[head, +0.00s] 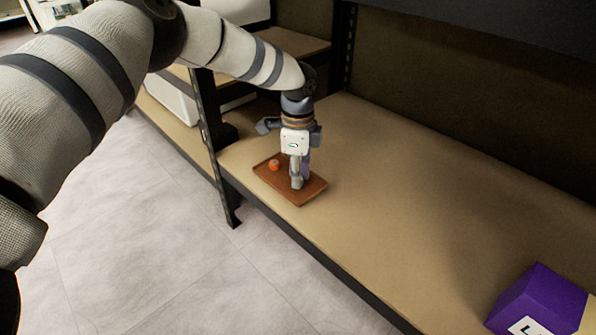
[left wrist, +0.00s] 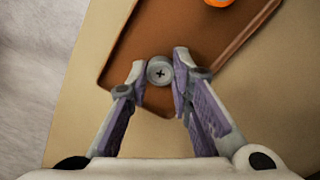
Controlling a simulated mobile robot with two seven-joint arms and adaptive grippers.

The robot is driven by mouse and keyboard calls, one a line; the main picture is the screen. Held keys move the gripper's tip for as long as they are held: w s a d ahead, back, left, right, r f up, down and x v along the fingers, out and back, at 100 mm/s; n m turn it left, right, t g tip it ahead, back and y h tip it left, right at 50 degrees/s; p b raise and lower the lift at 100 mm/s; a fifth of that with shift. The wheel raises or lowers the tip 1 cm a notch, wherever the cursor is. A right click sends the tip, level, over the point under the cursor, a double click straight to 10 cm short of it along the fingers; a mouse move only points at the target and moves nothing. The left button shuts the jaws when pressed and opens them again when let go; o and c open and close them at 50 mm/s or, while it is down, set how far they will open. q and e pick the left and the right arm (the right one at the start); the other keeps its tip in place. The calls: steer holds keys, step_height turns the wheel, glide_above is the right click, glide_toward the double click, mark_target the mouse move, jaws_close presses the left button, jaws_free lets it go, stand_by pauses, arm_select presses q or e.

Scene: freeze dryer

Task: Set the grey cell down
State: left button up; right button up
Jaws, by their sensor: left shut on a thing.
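My left gripper (head: 297,180) reaches down over a brown tray (head: 310,193) on the shelf. In the left wrist view its two fingers (left wrist: 158,84) are shut on the grey cell (left wrist: 160,71), whose round end with a cross mark faces the camera. The cell is over the tray's floor near one end; I cannot tell whether it touches the tray. In the head view the cell is mostly hidden by the fingers. An orange round thing (head: 274,165) lies in the same tray, apart from the gripper. My right gripper is not in view.
The tan shelf (head: 400,200) is clear to the right of the tray. A purple box (head: 540,303) stands at the lower right. A dark rack post (head: 212,145) rises left of the tray, and the shelf's front edge is close to it.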

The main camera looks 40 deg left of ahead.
arm_select(q)
steer(key=shift+f, duration=0.2)
steer(key=o, duration=1)
